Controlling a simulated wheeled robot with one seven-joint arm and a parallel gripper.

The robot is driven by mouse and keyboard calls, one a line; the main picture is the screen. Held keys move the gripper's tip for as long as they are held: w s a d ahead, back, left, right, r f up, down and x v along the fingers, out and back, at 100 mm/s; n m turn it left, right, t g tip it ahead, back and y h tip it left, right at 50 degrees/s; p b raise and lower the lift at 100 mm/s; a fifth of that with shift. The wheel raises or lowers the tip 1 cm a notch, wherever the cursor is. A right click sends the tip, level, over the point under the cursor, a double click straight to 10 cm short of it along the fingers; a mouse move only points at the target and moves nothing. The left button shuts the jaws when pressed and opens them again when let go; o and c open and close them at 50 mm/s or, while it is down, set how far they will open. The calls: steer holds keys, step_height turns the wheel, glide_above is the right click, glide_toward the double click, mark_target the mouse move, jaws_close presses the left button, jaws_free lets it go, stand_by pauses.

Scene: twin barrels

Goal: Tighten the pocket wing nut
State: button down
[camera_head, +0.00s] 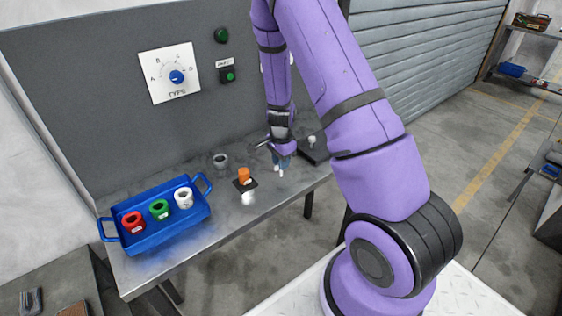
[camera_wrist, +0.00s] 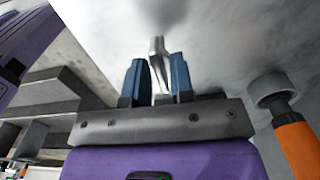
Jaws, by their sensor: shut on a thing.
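My gripper (camera_head: 280,168) is low over the right part of the grey metal workbench (camera_head: 205,243). In the wrist view, its two blue fingers (camera_wrist: 158,78) are shut on a shiny narrow metal piece that appears to be the wing nut (camera_wrist: 157,47). The far end of this piece blurs into the pale surface beyond. The pocket around it cannot be made out. In the head view, my arm and gripper hide most of this spot.
A blue tray (camera_head: 160,243) holds red, green and white rings at left. An orange cylinder (camera_head: 243,176) stands on a dark plate, with a grey ring (camera_head: 220,160) behind it. A black block (camera_head: 314,153) sits right of my gripper. A dial panel (camera_head: 168,73) is on the wall.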

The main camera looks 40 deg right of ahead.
steer(key=shift+w+r, duration=0.1)
steer(key=c, duration=1.2)
jaws_free()
steer(key=shift+c, duration=0.2)
step_height(320, 180, up, 11)
